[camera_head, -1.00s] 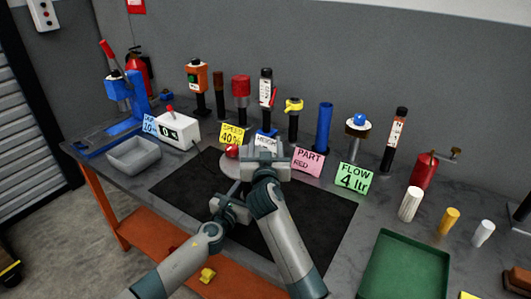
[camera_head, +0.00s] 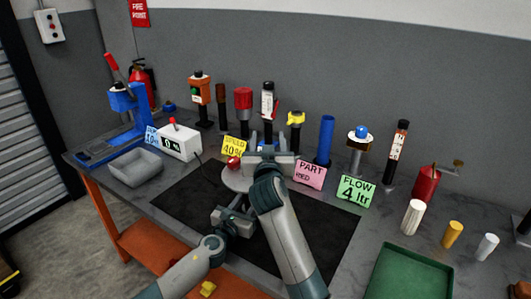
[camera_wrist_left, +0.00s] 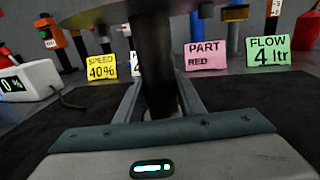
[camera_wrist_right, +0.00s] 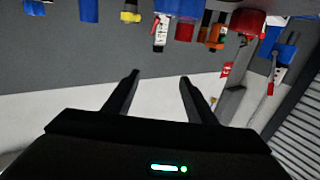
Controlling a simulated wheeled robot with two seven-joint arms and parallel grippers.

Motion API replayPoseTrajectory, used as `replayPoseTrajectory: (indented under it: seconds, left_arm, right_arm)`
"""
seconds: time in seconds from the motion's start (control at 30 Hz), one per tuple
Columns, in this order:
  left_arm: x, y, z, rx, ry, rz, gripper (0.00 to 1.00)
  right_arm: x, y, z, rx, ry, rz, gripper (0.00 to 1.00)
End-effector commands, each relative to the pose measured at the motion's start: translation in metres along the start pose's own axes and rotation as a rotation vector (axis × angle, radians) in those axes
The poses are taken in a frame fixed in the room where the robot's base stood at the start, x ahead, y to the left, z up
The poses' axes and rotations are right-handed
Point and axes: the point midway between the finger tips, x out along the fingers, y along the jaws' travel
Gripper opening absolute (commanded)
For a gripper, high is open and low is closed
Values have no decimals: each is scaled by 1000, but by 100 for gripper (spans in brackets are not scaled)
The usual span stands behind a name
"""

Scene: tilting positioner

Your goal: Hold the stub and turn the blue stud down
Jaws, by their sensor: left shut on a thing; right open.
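The tilting positioner has a round grey disc (camera_head: 234,181) with a red stud (camera_head: 234,163) on its left side. A black stub (camera_wrist_left: 155,65) stands below the disc in the left wrist view. My left gripper (camera_wrist_left: 157,92) is shut on this stub, one finger on each side, and shows below the disc in the head view (camera_head: 239,201). My right gripper (camera_head: 270,143) is over the disc's far right part and hides much of it. Its fingers are apart and empty in the right wrist view (camera_wrist_right: 160,78).
Behind the disc stand several posts and devices, including a blue cylinder (camera_head: 325,140). A pink PART RED card (camera_head: 310,174) and a yellow SPEED card (camera_head: 234,146) stand close to my right gripper. A green tray (camera_head: 408,273) is at the front right. The black mat (camera_head: 325,215) has free room.

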Motion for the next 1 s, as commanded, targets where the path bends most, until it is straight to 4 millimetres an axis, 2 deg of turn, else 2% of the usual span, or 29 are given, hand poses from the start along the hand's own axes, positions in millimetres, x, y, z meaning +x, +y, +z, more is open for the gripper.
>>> replayPoseTrajectory:
  seconds: [0.27, 0.8, 1.0]
  left_arm:
    - [-1, -1, -4, -3, 5, -1, 0]
    - [-1, -1, -4, -2, 5, -1, 0]
    - [-1, -1, -4, -2, 5, -2, 0]
  right_arm:
    - [-18, 13, 17, -9, 29, -48, 51]
    - [-101, 23, 87, -5, 10, -280, 51]
    - [-114, 23, 98, 0, -6, -312, 51]
